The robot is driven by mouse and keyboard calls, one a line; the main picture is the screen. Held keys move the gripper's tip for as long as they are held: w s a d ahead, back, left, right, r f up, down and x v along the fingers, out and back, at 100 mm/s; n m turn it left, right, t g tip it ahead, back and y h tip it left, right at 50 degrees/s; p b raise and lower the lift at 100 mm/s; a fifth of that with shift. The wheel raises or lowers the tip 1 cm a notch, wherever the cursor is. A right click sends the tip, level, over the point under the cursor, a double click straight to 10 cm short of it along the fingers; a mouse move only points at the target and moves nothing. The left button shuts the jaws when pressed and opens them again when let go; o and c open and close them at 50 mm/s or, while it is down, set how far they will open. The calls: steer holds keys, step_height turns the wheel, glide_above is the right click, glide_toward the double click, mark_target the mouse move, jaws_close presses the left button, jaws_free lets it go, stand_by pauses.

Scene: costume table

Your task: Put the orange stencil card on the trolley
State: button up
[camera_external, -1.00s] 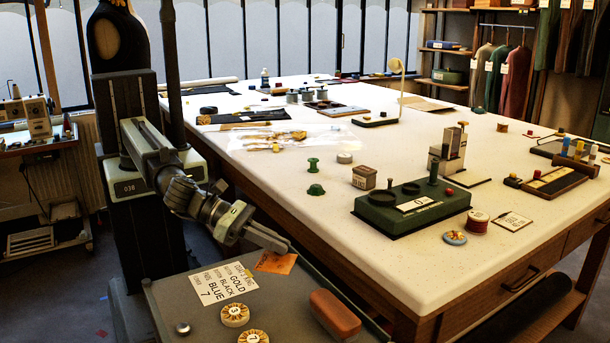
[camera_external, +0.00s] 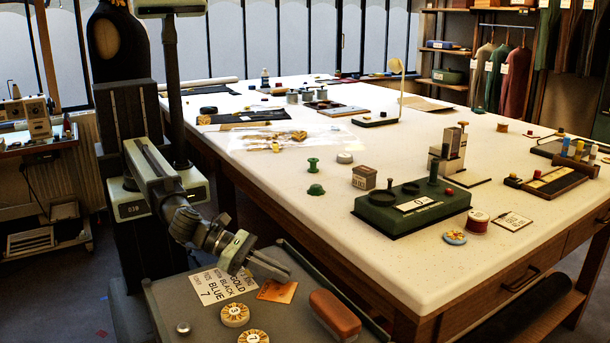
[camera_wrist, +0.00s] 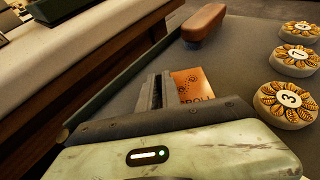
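The orange stencil card (camera_external: 277,291) lies flat on the grey trolley top (camera_external: 185,291), beside the white label card. It also shows in the wrist view (camera_wrist: 190,84), just right of my fingers and partly hidden by my gripper's body. My gripper (camera_external: 284,271) is above the trolley, behind and slightly left of the card in the external view. Its two fingers (camera_wrist: 159,92) look a little apart, with nothing seen between them. The card looks free of the fingers.
On the trolley are a printed label card (camera_external: 222,284), sunflower discs (camera_external: 235,315), a reddish-brown block (camera_external: 335,314) and a small metal knob (camera_external: 183,328). The large white work table (camera_external: 330,230) stands close along the right, crowded with sewing items.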

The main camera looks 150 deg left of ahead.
steer(key=o, duration=0.4)
steer(key=shift+c, duration=0.2)
steer(key=shift+r, duration=0.1)
steer(key=shift+s+d+r+p, duration=0.15)
steer(key=shift+r+p, duration=0.05)
steer(key=shift+p, duration=0.2)
steer(key=p+v, duration=0.2)
steer(key=v, duration=0.5)
steer(key=shift+p, duration=0.3)
